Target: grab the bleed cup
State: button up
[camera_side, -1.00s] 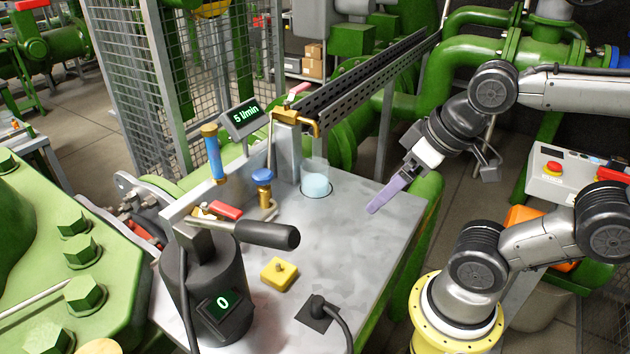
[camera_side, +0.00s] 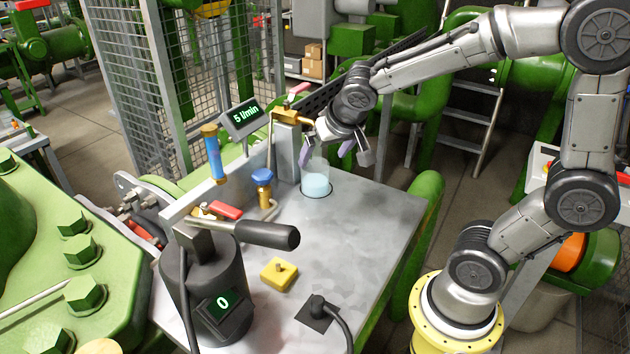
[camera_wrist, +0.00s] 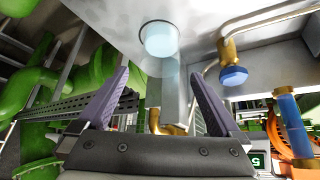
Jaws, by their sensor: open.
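The bleed cup (camera_side: 316,184) is a clear cup with pale blue liquid in its lower part. It stands upright in a dark ring on the metal table, below the brass spout (camera_side: 309,122). My gripper (camera_side: 323,158) is open, with its purple fingers near the cup's upper part. In the wrist view, the cup (camera_wrist: 159,42) appears centred between and beyond the two fingertips (camera_wrist: 157,70). No contact shows, and I cannot tell how far the fingers reach past the cup's rim.
A blue-capped brass valve (camera_side: 262,177) stands just left of the cup. A flow display (camera_side: 241,118) reads 5 l/min. The black pump (camera_side: 205,275) with its lever handle (camera_side: 265,234) and a yellow block (camera_side: 279,273) are nearer. The table's right side (camera_side: 370,225) is clear.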

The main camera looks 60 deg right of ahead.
aim_at(315, 166)
jog(key=shift+w+x, duration=0.1)
jog(key=shift+x, duration=1.9)
jog(key=shift+w+x, duration=0.15)
jog(key=shift+x, duration=1.8)
jog(key=shift+r, duration=0.2)
jog(key=c, duration=1.4)
jog(key=shift+r, duration=0.15)
